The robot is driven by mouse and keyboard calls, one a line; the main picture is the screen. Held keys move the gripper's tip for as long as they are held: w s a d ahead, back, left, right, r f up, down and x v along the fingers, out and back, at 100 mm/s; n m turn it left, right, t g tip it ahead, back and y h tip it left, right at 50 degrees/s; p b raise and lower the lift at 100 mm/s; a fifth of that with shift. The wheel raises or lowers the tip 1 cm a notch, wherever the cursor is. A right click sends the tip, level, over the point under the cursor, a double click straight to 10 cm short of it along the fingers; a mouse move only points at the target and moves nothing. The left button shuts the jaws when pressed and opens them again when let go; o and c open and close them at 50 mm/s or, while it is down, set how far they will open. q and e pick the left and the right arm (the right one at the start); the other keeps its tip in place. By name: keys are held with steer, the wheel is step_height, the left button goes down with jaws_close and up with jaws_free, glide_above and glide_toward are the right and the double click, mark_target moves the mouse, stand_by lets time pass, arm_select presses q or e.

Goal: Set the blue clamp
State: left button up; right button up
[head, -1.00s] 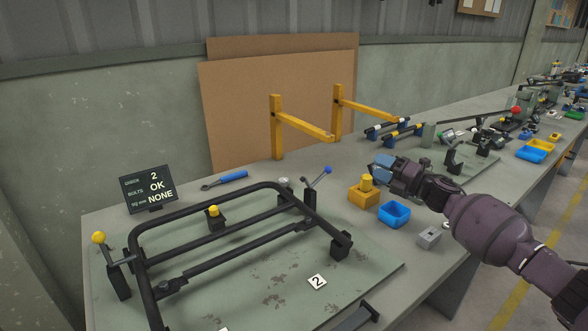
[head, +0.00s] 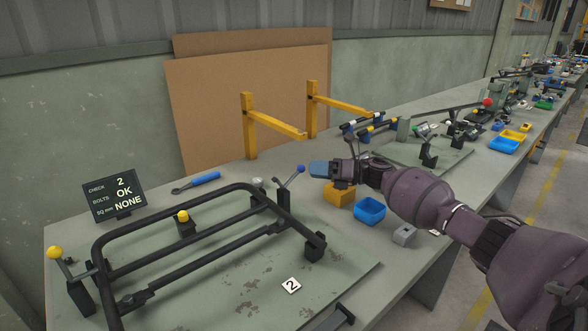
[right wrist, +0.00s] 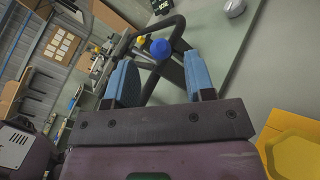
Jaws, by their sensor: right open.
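The blue clamp has a ball knob (head: 300,168) on a slanted lever, above a dark post at the far right corner of the black tube frame (head: 210,210). The lever leans up to the right. My right gripper (head: 314,169), with blue fingers, is open just right of the knob and points left at it. In the right wrist view, the blue knob (right wrist: 161,47) shows beyond and between the two open fingertips (right wrist: 158,62). The fingers do not appear to touch it. My left gripper is not in view.
A yellow-knobbed clamp (head: 54,253) stands at the frame's left. Yellow brackets (head: 250,125) rise behind.

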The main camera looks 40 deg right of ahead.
steer(key=x, duration=0.6)
steer(key=shift+w, duration=0.1)
steer(key=shift+c, duration=0.3)
jaws_close()
